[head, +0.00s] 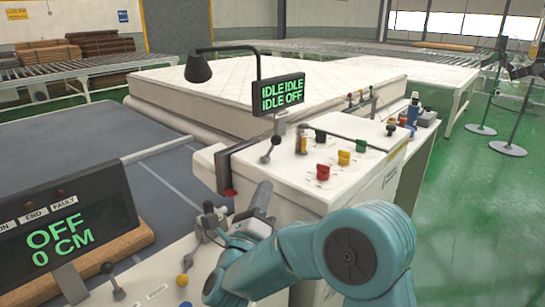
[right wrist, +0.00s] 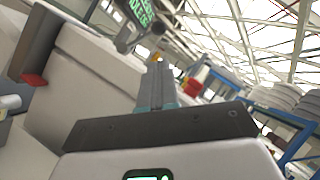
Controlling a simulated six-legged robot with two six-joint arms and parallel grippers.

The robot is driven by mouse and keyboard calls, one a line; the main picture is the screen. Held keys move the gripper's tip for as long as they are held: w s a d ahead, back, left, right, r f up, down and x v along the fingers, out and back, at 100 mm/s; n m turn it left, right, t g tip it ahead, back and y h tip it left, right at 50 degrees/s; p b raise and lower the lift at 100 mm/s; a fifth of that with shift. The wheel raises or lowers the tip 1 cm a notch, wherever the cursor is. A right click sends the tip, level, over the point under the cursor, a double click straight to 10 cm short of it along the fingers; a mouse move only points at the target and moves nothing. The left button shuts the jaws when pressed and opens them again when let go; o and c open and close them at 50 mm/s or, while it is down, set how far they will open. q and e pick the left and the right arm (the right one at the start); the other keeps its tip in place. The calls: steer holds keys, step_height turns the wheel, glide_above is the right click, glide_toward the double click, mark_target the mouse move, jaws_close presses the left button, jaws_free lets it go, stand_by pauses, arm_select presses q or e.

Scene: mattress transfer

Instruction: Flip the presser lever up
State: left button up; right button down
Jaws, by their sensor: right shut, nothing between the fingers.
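My left gripper is not in view.
The white console (head: 370,178) carries red, yellow and green knobs. A status display (head: 283,94) and black lamp (head: 198,68) stand above it. A mattress (head: 235,95) lies behind.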

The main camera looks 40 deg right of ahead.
mark_target(272, 146)
steer(key=shift+s, duration=0.1)
steer(key=p+x, duration=0.4)
steer(key=x, duration=0.6)
steer(key=shift+n, duration=0.3)
